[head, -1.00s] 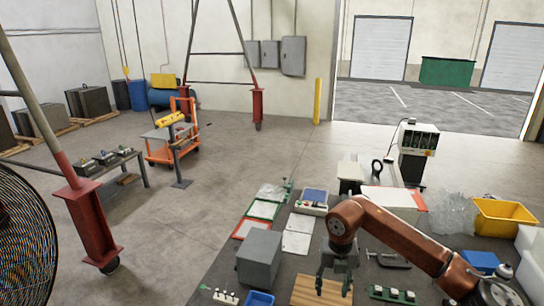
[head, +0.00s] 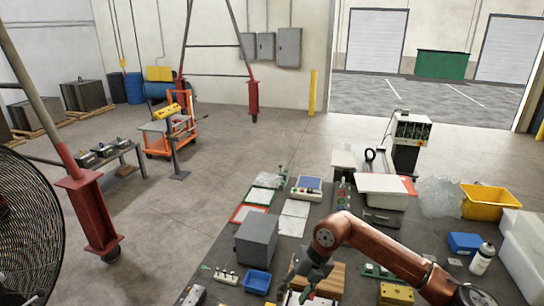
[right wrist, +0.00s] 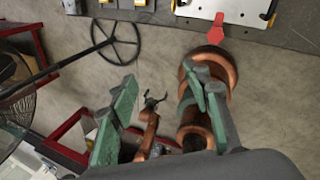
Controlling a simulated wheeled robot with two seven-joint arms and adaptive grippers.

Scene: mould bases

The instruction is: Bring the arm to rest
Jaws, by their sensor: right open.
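My right arm, with rust-orange links, comes in from the lower right of the head view. Its gripper (head: 312,284) is low in that view, above the near part of the workbench (head: 214,262), and is partly cut off and blurred against the things behind. In the right wrist view the two green fingers of this gripper (right wrist: 163,84) stand wide apart with nothing between them. A small dark gripper (right wrist: 153,100) on an orange arm shows beyond them, likely my left one; it is too small to read. My left gripper is not in the head view.
The bench holds a grey block (head: 257,240), a blue bin (head: 257,282), a wooden board (head: 328,276), a yellow bin (head: 490,202) and a white-topped box (head: 382,190). A white bottle (head: 482,259) stands at the right. Open floor lies left of the bench.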

